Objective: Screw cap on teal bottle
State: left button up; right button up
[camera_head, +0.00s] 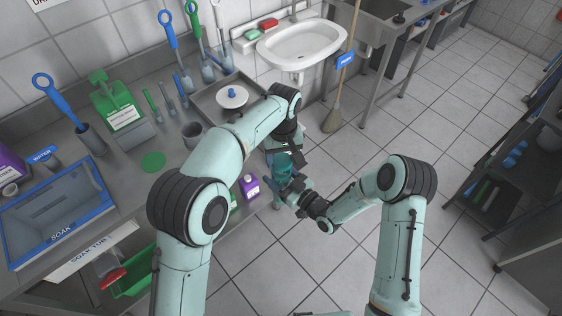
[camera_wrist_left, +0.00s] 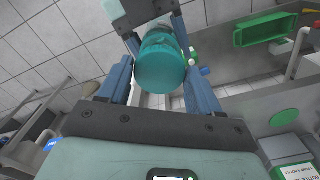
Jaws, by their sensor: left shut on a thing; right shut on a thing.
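The teal bottle (camera_head: 283,163) is held off the counter, over the floor by the counter's front edge. In the left wrist view its wide round teal end, which looks like the cap (camera_wrist_left: 160,72), faces the camera. My left gripper (camera_head: 284,152) reaches it from above, with its blue fingers (camera_wrist_left: 160,85) on either side of the cap, shut on it. My right gripper (camera_head: 280,181) is shut on the bottle lower down; it also shows beyond the bottle in the left wrist view (camera_wrist_left: 148,22). The seam between cap and bottle is too small to make out.
A purple container (camera_head: 250,186) stands close left of the grippers.

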aim_at(282, 161)
pick_arm(q)
jog(key=shift+f, duration=0.95)
jog(key=shift+f, duration=0.6)
